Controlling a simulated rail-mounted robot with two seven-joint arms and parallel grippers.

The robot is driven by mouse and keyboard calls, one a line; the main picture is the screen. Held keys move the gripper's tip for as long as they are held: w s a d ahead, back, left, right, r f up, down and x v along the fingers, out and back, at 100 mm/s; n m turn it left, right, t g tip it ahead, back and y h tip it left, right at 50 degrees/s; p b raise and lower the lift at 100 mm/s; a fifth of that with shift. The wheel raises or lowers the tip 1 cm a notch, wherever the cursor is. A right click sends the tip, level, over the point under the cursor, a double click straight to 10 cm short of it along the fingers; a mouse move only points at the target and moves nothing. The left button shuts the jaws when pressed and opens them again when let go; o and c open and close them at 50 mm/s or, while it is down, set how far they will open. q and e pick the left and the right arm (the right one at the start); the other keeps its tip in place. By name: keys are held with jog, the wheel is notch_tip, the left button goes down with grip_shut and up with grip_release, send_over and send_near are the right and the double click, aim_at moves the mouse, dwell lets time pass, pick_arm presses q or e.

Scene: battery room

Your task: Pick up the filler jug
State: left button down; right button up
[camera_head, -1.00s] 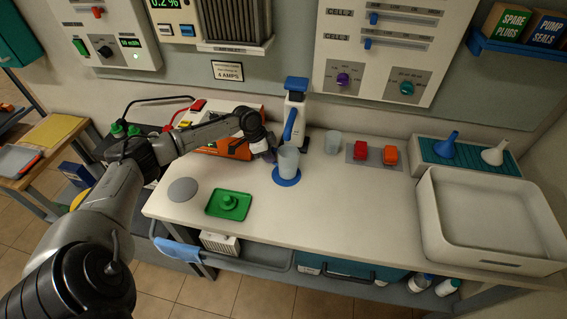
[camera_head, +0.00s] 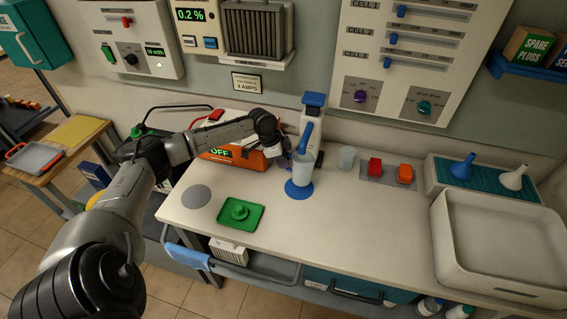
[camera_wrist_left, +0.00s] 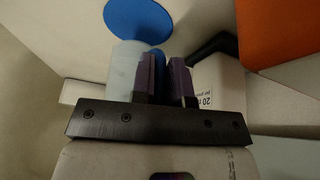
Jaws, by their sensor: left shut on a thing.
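The filler jug (camera_head: 303,171) is a pale, translucent, cup-like vessel. In the head view it is upright over a round blue disc (camera_head: 297,193) on the white bench; I cannot tell whether its base still touches the disc. My left gripper (camera_head: 287,157) is at the jug's left side, shut on it. In the left wrist view the purple finger pads (camera_wrist_left: 166,78) are close together, with a blue part between them, right beside the pale jug (camera_wrist_left: 124,68). The fingers hide much of the held part. My right gripper is out of view.
A white dispenser (camera_head: 311,101) with a blue top stands just behind the jug. A green tray (camera_head: 237,214) is front left, an orange charger (camera_head: 222,155) behind.

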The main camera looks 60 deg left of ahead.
pick_arm(q)
jog(key=s+d+p, duration=0.1)
jog(key=s+d, duration=0.3)
jog(key=s+d+p, duration=0.1)
jog(key=s+d, duration=0.3)
jog(key=s, duration=0.1)
jog(key=shift+d+f, duration=0.1)
jog(key=shift+d, duration=0.2)
jog(key=shift+s+d+p, duration=0.65)
jog(key=shift+s+d, duration=0.45)
jog(key=shift+s, duration=0.1)
jog(key=shift+s+d, duration=0.6)
jog(key=shift+d, duration=0.2)
